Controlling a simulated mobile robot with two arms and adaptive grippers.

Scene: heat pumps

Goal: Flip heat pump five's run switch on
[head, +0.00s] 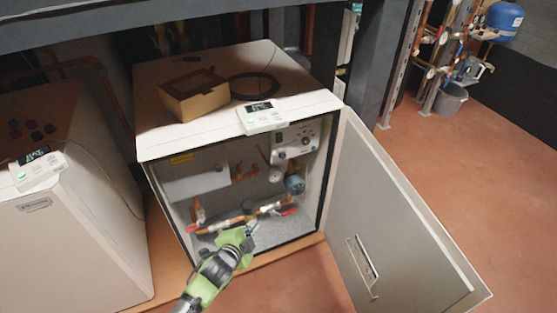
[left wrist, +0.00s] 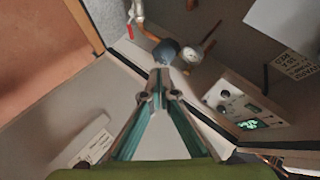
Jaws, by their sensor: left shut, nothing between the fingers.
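The heat pump (head: 170,140) in the middle of the head view stands with its front door (head: 385,215) swung open to the right. Its number cannot be read. Inside, at the upper right, is a pale control panel (head: 295,146) with a round dial and small controls. The panel (left wrist: 236,102) also shows in the left wrist view, right of the fingers. The run switch's position is too small to tell. My left gripper (head: 250,227) is shut and empty at the cabinet's lower opening, below the panel; its fingertips (left wrist: 160,77) meet in the wrist view. My right gripper is not in view.
Copper pipes with red valve handles (head: 290,211) and a blue round part (head: 295,184) lie inside the cabinet. A cardboard box (head: 195,94) and a controller (head: 261,117) sit on top. Another pump (head: 75,235) stands left.

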